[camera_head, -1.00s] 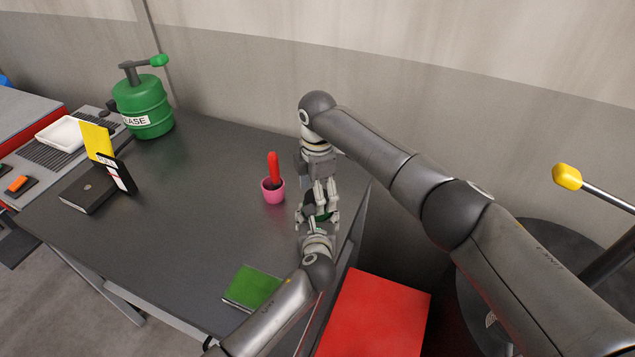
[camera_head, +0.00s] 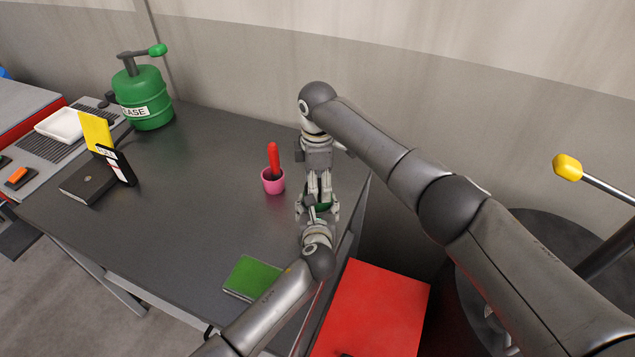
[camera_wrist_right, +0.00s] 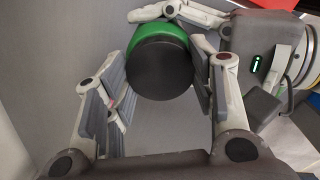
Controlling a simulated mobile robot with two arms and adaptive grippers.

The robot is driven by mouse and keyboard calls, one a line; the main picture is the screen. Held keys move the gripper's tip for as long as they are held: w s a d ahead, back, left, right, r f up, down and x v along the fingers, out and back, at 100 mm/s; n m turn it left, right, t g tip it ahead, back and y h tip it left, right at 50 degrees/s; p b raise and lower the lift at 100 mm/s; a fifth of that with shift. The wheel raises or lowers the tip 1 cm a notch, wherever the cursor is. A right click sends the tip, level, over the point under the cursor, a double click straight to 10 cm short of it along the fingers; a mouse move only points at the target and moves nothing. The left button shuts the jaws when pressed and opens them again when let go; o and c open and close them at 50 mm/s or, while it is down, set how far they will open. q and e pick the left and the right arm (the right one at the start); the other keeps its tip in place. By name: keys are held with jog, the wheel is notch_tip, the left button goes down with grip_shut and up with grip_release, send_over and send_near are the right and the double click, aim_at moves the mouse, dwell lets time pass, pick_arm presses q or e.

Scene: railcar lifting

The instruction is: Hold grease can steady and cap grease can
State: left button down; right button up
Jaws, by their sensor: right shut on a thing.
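The small green grease can (camera_wrist_right: 158,32) with a dark round top (camera_wrist_right: 160,68) is in the right wrist view. In the head view only a green bit of the can (camera_head: 320,204) shows between the grippers at the table's right edge. My right gripper (camera_head: 318,196) reaches it from the far side and is shut on it, its fingers flanking the dark top in the wrist view (camera_wrist_right: 160,82). My left gripper (camera_head: 318,217) reaches from the near side, its fingers around the green body. Whether the dark top is a separate cap cannot be told.
A pink cup (camera_head: 273,184) with a red-handled tool stands left of the grippers on the dark table (camera_head: 190,220). A green notebook (camera_head: 252,277) lies nearer. A large green grease pump (camera_head: 145,95) stands at the back left. A red surface (camera_head: 375,310) is below right.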

jog(key=m, duration=0.3)
jog(key=shift+a+m, duration=0.1)
jog(key=shift+m, duration=0.3)
jog(key=m, duration=0.8)
jog(key=shift+s, duration=0.1)
jog(key=m, duration=0.3)
jog(key=shift+m, duration=0.3)
jog(key=o, duration=1.2)
notch_tip(320, 180, up, 12)
